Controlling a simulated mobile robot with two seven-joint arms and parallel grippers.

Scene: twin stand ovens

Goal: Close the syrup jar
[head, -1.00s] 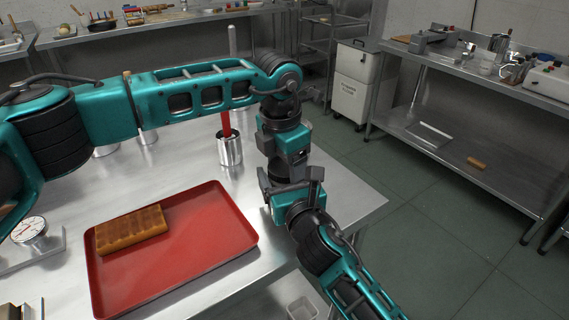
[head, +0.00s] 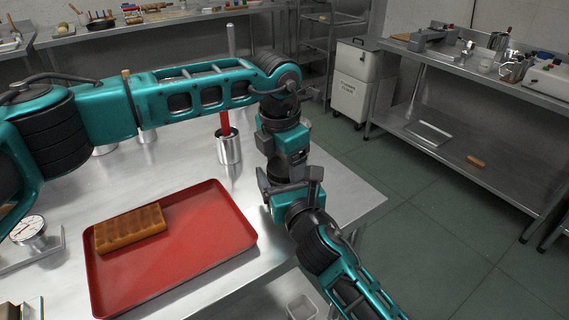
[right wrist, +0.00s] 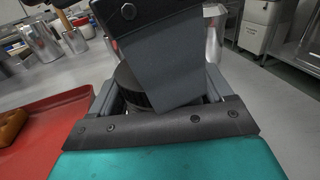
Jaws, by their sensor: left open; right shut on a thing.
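My right gripper (head: 288,186) is at the right edge of the steel table, close against the end of the left arm. In the right wrist view it is shut on a dark, ribbed round piece (right wrist: 131,88), which looks like a lid. A grey plate with screws covers much of this piece. My left gripper (head: 286,164) is open, directly above the right one, its fingers largely hidden. The syrup jar cannot be made out clearly; the two grippers hide what is between them.
A red tray (head: 222,232) with a brown moulded slab (head: 130,230) lies left of the grippers. A steel canister (head: 229,149) holding a red-handled tool stands behind. A dial scale (head: 30,230) is at far left. The floor to the right is clear.

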